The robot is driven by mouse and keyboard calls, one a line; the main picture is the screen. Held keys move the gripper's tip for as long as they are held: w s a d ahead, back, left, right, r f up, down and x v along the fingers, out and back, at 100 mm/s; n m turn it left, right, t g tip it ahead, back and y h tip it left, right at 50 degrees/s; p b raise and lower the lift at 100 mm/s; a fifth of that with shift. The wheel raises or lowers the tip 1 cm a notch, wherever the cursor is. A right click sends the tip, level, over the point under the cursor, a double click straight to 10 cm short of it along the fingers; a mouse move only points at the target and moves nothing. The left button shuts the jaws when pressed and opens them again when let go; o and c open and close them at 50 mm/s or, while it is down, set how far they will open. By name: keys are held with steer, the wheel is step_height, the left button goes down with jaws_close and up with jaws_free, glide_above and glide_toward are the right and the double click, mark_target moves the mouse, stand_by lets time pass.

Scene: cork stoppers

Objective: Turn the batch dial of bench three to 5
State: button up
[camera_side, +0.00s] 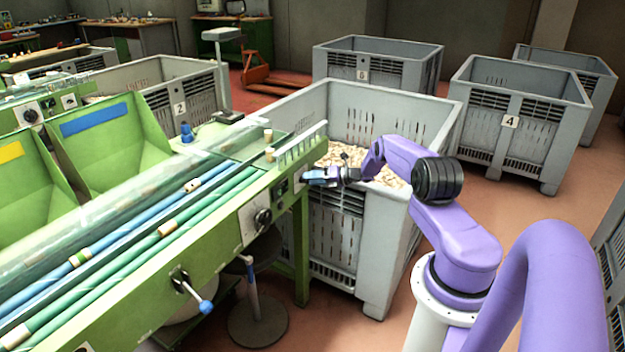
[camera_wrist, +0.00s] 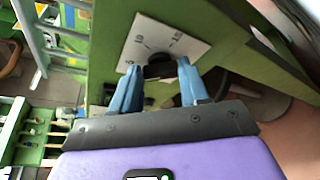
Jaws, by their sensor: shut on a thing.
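In the wrist view a white dial plate (camera_wrist: 178,44) with small dark figures around its edge is fixed to a green bench face. Its black knob (camera_wrist: 157,70) sits between the fingertips of my gripper (camera_wrist: 158,74), which is shut on it. The knob's pointer and setting cannot be read. In the side view my gripper (camera_side: 306,176) is at the right end of the green bench (camera_side: 130,290), where its fingers hide the held knob. A second black knob (camera_side: 262,218) on a pale plate is clear of my gripper, lower left of it.
A pale comb-like rack (camera_side: 302,147) stands on the bench just above my gripper. A grey crate of corks (camera_side: 345,240) is close behind it. A blue-tipped crank (camera_side: 205,306) sticks out lower left. A stool (camera_side: 256,315) stands under the bench.

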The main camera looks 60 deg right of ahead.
steer(key=shift+s+d+f+m, duration=0.1)
steer(key=shift+f+m, duration=0.05)
steer(key=shift+m, duration=0.35)
steer(key=shift+y, duration=0.4)
steer(key=o, duration=1.1)
steer(key=shift+c, duration=0.2)
steer(key=v, duration=1.7)
steer(key=shift+s+f, duration=0.25)
steer(key=shift+s, duration=0.05)
